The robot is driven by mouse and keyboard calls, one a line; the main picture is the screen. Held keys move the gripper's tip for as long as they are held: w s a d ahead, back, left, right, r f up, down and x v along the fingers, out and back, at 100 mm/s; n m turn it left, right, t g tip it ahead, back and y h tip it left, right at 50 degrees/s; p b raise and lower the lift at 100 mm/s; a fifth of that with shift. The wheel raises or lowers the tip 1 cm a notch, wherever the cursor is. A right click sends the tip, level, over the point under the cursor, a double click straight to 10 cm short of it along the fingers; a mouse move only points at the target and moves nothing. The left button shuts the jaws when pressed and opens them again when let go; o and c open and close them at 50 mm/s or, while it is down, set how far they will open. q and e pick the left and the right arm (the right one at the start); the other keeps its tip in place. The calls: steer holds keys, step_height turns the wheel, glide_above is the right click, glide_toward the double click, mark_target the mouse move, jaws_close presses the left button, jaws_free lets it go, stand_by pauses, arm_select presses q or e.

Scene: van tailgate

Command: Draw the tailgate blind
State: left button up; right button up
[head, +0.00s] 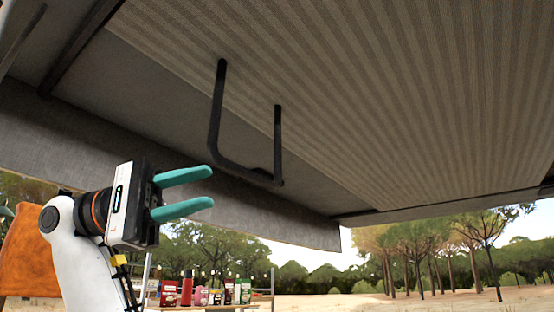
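The tailgate blind (385,85) is a ribbed grey-beige sheet overhead, spread across the upper middle and right of the head view. A dark U-shaped handle (233,166) hangs below its left edge. My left gripper (212,190) has two teal fingers, spread apart with nothing between them. It is left of the handle and appears lower than most of it; the fingers point right, towards the handle's lower bar, with a visible gap. My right gripper is not in the view.
A grey panel (120,135) of the tailgate runs under the blind at left. A shelf (215,306) with several jars and boxes stands below, behind my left arm. An orange-brown panel (28,258) is at the lower left. Trees and sandy ground lie beyond; the lower right is open.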

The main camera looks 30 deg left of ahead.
mark_target(253, 173)
arm_select(q)
steer(key=p+x, duration=0.1)
steer(key=x, duration=0.4)
steer(key=shift+w+a, duration=0.1)
steer(key=shift+w, duration=0.1)
steer(key=x, duration=0.4)
steer(key=shift+s+d+p, duration=0.1)
steer(key=shift+d+p, duration=0.2)
steer(key=shift+d+r, duration=0.1)
steer(key=shift+d, duration=0.35)
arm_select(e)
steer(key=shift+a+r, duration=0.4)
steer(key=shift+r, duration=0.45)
arm_select(q)
jaws_close()
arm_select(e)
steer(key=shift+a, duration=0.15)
